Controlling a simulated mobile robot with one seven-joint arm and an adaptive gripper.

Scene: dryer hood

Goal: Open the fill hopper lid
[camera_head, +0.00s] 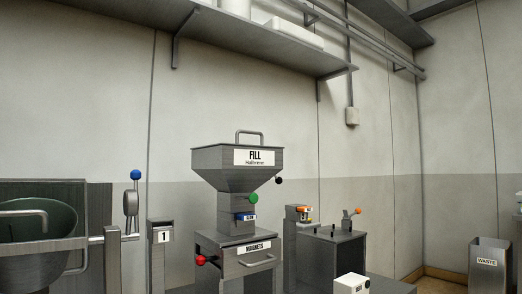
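The fill hopper (238,166) stands near the middle of the camera_head view, a grey metal funnel with a white FILL label (254,157). Its flat lid (220,146) lies level across the top and looks closed. A grey loop handle (250,132) rises from the lid. A black knob (278,181) and a green knob (253,198) show at the right of the funnel. My gripper is not in this view.
Below the hopper is a MAGNETS drawer (257,250) with a red knob (201,260) at its left. A post marked 1 (163,237) and a blue-knobbed lever (133,203) stand left. A shelf (260,45) hangs above. A dark box (333,255) and waste bin (489,262) are right.

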